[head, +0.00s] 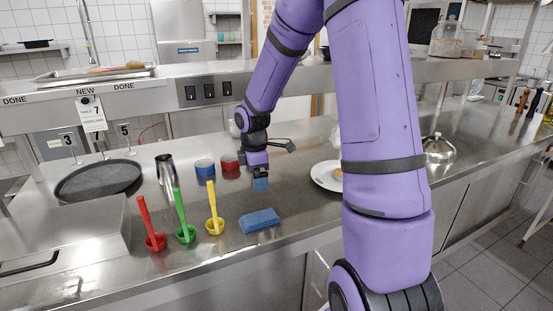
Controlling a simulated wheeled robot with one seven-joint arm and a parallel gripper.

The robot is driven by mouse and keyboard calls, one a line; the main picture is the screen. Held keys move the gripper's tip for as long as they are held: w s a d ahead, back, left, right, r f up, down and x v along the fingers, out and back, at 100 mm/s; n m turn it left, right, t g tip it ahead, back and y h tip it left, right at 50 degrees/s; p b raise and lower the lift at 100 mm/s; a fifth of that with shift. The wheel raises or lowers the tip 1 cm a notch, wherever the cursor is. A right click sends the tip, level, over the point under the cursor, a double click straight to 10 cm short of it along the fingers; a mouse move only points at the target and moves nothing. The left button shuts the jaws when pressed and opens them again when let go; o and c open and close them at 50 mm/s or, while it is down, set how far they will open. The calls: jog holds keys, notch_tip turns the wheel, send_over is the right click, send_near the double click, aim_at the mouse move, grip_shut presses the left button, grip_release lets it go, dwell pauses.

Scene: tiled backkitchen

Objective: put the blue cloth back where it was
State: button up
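A small blue block (261,185) shows directly at my fingertips. I cannot tell whether the fingers grip it or whether it rests on the counter. The fingers are too small and dark to show their gap.
Blue (205,168) and red (230,162) containers stand behind. A metal shaker (165,170), dark round tray (98,181) and white plate (324,178) are nearby.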

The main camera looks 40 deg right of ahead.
jog(key=s+a+r+m+t, duration=0.1)
jog(key=s+a+r+m, duration=0.1)
jog(key=s+a+r, duration=0.3)
jog(key=s+r+m+t+h, duration=0.1)
jog(key=s+r+m, duration=0.2)
jog(key=r, duration=0.3)
jog(key=s+a+r+m+t, duration=0.1)
jog(key=s+a+r+m, duration=0.15)
jog(key=r, duration=0.35)
jog(key=s+a+r+m+t, duration=0.1)
jog(key=s+a+r+m, duration=0.1)
jog(key=s, duration=0.5)
jog(key=s+a+r+m+t+y, duration=0.1)
jog(key=s+a+r+m, duration=0.1)
jog(key=s, duration=0.5)
jog(key=shift+s+a+r+m+y, duration=0.3)
jog(key=shift+r+m, duration=0.2)
jog(key=shift+m, duration=0.45)
